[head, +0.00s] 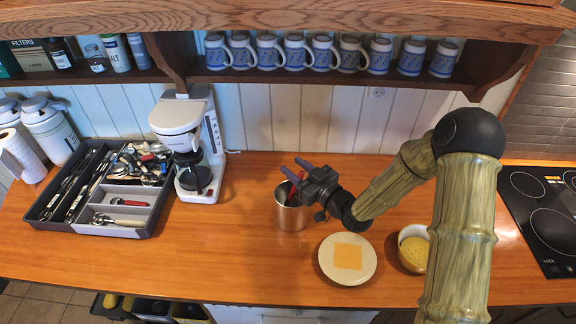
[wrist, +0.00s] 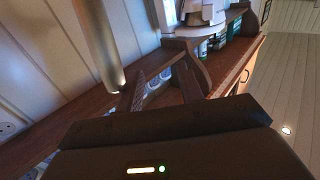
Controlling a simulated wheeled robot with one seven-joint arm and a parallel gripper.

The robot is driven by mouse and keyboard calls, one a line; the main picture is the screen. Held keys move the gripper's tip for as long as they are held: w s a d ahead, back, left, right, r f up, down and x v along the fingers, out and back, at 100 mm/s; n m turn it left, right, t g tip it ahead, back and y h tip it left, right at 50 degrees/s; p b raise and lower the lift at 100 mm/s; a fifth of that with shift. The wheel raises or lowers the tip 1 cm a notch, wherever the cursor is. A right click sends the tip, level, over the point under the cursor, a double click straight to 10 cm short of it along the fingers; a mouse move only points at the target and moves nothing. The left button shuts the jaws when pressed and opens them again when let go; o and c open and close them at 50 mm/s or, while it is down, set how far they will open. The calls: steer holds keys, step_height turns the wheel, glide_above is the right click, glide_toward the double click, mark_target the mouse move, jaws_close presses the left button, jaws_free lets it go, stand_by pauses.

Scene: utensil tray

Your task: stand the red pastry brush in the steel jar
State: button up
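The steel jar (head: 291,217) stands upright on the wooden counter, right of the coffee maker. A narrow red piece (head: 293,194), apparently the red pastry brush, shows at the jar's mouth and leans; its lower part is hidden inside the jar. My gripper (head: 290,168) is just above and behind the jar's mouth, its two fingers spread and pointing up left. In the wrist view my gripper (wrist: 162,82) is also open, with nothing held between the fingers. The brush cannot be made out in the wrist view.
A grey utensil tray (head: 91,230) lies at the left, with a red-handled utensil (head: 130,203) in its front compartment. The coffee maker (head: 188,140) stands beside it. A plate (head: 331,272) with an orange square and a bowl (head: 408,258) are right of the jar. The front counter is clear.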

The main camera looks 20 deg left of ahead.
steer(key=b+v, duration=0.3)
steer(key=v, duration=0.4)
steer(key=shift+d+f, duration=0.15)
steer(key=shift+d, duration=0.15)
steer(key=shift+s, duration=0.1)
